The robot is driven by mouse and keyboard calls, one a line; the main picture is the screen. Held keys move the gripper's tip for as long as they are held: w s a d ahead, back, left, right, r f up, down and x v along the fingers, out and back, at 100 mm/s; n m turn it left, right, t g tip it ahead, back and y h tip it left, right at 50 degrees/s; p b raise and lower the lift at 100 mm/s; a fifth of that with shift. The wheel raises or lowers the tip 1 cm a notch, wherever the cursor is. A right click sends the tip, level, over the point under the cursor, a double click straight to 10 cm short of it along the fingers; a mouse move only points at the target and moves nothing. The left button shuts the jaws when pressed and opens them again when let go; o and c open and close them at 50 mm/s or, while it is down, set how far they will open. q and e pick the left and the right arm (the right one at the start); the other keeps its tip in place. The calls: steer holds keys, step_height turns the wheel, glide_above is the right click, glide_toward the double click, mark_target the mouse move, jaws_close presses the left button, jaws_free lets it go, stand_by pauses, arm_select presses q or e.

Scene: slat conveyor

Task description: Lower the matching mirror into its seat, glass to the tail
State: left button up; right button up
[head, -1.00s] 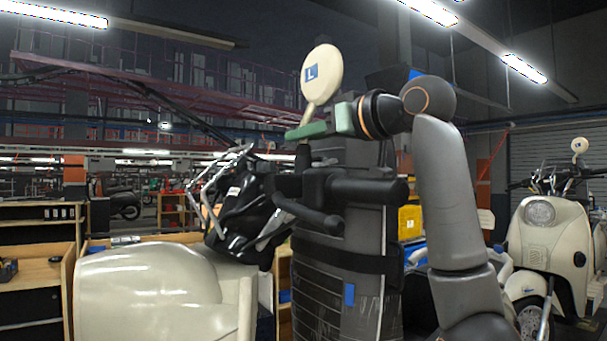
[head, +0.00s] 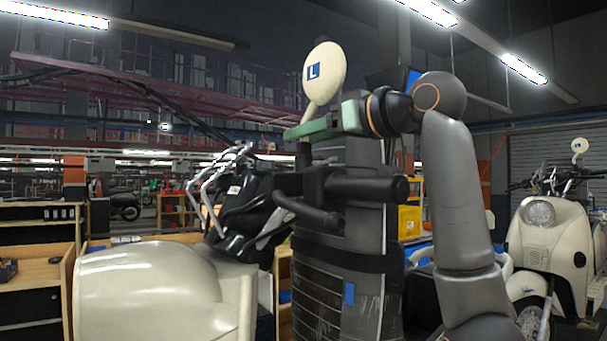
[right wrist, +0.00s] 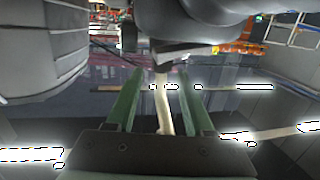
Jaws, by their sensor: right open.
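The cream mirror (head: 326,72) stands nearly upright above the black handlebar (head: 360,189), its back with a blue "L" label facing the head camera. Its glass is hidden. Its stem runs down behind the green fingers of my right gripper (head: 308,128). In the right wrist view, my right gripper (right wrist: 160,103) is open, with the cream stem (right wrist: 163,103) between its fingers and gaps on both sides. Below the fingers, a dark stem foot reaches down to the handlebar mount; the seat itself is too dark to make out. My left gripper is not in view.
A cream scooter body (head: 150,290) fills the lower left, with black bodywork (head: 240,210) and bent metal bars behind. Another cream scooter (head: 545,235) stands at the right. Wooden shelving (head: 40,240) is at far left. The air above the mirror is free.

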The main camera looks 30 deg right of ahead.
steer(key=b+v, duration=0.2)
steer(key=v, duration=0.9)
steer(key=shift+s, duration=0.1)
steer(key=shift+d, duration=0.1)
